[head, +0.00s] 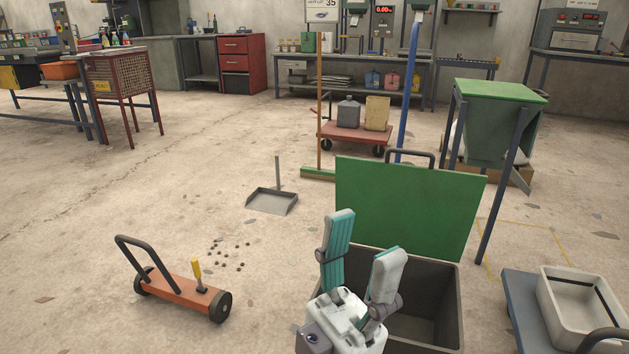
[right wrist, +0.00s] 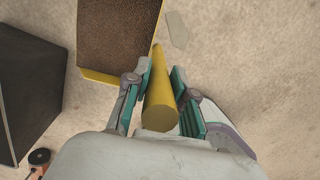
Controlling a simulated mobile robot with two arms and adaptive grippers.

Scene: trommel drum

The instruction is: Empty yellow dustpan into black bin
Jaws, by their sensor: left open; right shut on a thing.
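In the right wrist view, my right gripper (right wrist: 162,82) is shut on the yellow handle of the dustpan (right wrist: 157,105). Its pan (right wrist: 120,35) has yellow edges and shows a brown, grainy surface, like a load of debris. A dark box-shaped thing (right wrist: 25,90) is left of the pan; I cannot tell whether it is the bin. In the head view, a dark bin (head: 453,305) stands at the bottom with its green lid (head: 410,205) raised. My open left gripper (head: 365,238) is in front of its left side, fingers up. The yellow dustpan and right gripper are outside the head view.
A grey dustpan (head: 271,202) and scattered dark bits (head: 228,255) lie on the floor. A red wheeled sweeper (head: 180,290) stands at left. A blue platform (head: 522,310) with a pale tub (head: 575,330) is right of the bin. A green hopper stand (head: 495,125) is behind.

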